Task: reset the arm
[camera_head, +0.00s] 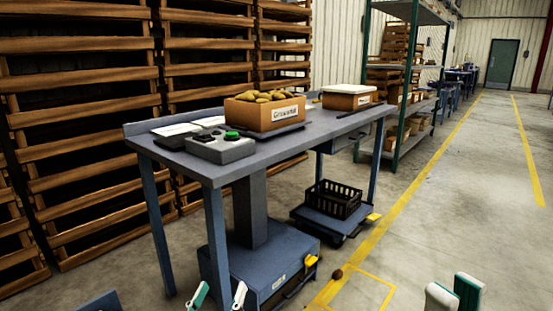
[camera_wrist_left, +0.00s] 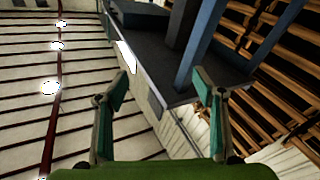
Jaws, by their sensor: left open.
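My left gripper (camera_head: 219,297) is at the bottom edge of the head view, in front of the blue base of the workbench. Its two pale and green fingertips stand apart with nothing between them. In the left wrist view the fingers of my left gripper (camera_wrist_left: 160,88) are spread wide and empty, with the bench underside beyond them. My right gripper (camera_head: 455,292) is cut off at the bottom right of the head view, over open floor. Only its finger ends show, close to each other, and I cannot tell how far they are open.
The grey workbench (camera_head: 285,142) holds a crate of potatoes (camera_head: 257,115), a lidded box (camera_head: 347,100) and a green-buttoned control box (camera_head: 222,147). A black basket (camera_head: 333,199) sits on a low trolley. A brown potato-like lump (camera_head: 337,274) lies on the floor. The right floor is clear.

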